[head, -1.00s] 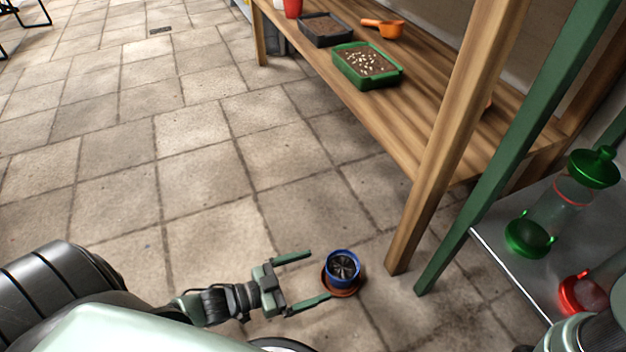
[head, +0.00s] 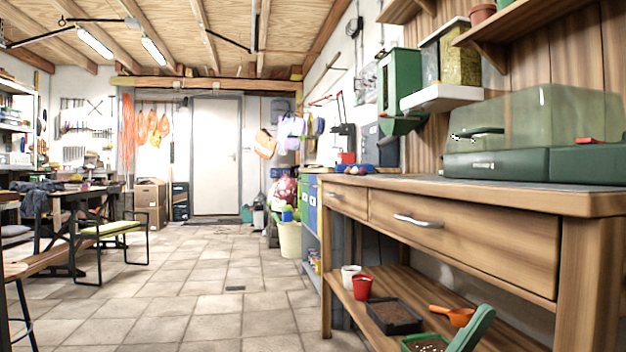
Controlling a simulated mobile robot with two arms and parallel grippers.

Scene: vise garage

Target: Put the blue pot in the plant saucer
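The blue pot and the plant saucer are not in view now; the floor spot where they were lies below the picture. About a second ago the blue pot stood in or over a terracotta-coloured saucer on the floor, beside my open left gripper. Neither gripper can be made out now. A pale green piece (head: 474,328) juts in at the bottom right; I cannot tell what it is.
The wooden bench (head: 480,232) fills the right side. Its lower shelf holds a white pot (head: 350,276), a red pot (head: 362,287), a dark tray (head: 393,316), a green tray (head: 424,343) and an orange scoop (head: 454,316). Tiled floor (head: 215,300) is clear at centre.

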